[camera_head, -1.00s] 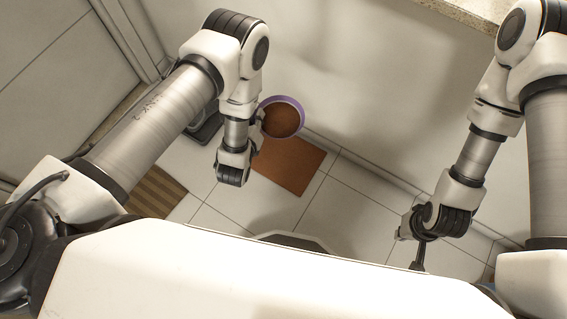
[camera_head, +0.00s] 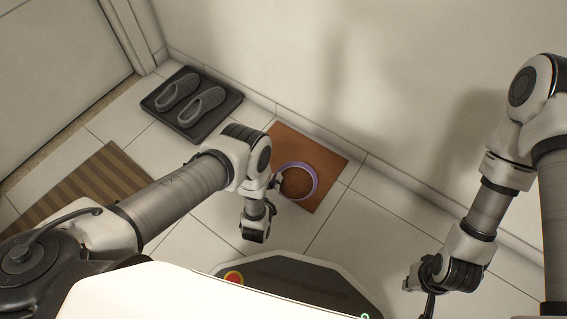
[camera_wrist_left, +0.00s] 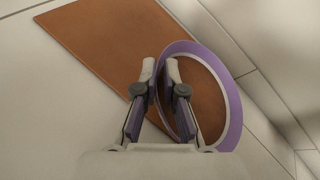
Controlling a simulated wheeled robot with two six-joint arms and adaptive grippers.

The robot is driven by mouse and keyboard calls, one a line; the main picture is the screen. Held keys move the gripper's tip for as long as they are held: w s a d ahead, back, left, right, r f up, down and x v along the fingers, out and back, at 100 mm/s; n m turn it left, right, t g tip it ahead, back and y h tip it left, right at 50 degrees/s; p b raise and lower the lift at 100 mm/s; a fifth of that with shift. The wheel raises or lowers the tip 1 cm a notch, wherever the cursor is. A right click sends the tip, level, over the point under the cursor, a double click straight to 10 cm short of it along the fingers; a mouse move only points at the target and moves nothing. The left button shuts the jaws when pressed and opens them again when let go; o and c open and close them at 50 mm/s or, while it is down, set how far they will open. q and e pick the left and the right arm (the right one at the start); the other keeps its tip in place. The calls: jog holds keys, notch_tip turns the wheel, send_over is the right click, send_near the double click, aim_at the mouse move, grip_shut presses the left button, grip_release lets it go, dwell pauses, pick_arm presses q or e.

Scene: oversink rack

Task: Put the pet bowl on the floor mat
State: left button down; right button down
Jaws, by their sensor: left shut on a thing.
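The pet bowl (camera_head: 315,182) has a purple rim and a brown inside. My left gripper (camera_head: 277,183) is shut on the bowl's rim, on its left side in the head view. In the left wrist view, the fingers (camera_wrist_left: 160,75) pinch the near-left rim of the bowl (camera_wrist_left: 233,115). The brown floor mat (camera_head: 296,143) lies on the tiles by the wall. The bowl appears over the mat's lower part; whether it touches the mat I cannot tell. The mat also shows in the left wrist view (camera_wrist_left: 100,35). My right gripper (camera_head: 415,283) is away to the right, its fingers unclear.
A dark tray (camera_head: 228,105) with a pair of grey shoes (camera_head: 201,106) stands left of the mat. A striped rug (camera_head: 85,190) lies at the far left. The wall (camera_head: 400,100) runs close behind the mat. Bare tiles lie right of the mat.

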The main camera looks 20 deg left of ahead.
pick_arm(q)
jog(key=w+a+b, duration=0.1)
jog(key=w, duration=0.3)
jog(key=w+a+f+b, duration=0.1)
jog(key=w+b, duration=0.1)
jog(key=w, duration=0.1)
jog(key=w+a+b, duration=0.1)
jog(key=w+b, duration=0.1)
jog(key=w, duration=0.2)
jog(key=shift+w+a+f, duration=0.2)
jog(key=shift+w, duration=0.15)
notch_tip(320, 180, down, 4)
jog(key=b, duration=0.2)
jog(key=shift+w+r+b, duration=0.1)
jog(key=shift+r+b, duration=0.05)
jog(key=shift+b, duration=0.25)
jog(key=shift+r, duration=0.25)
jog(key=shift+f, duration=0.15)
jog(key=c, duration=1.7)
grip_release()
jog(key=shift+f, duration=0.1)
jog(key=o, duration=0.4)
jog(key=shift+o, duration=0.2)
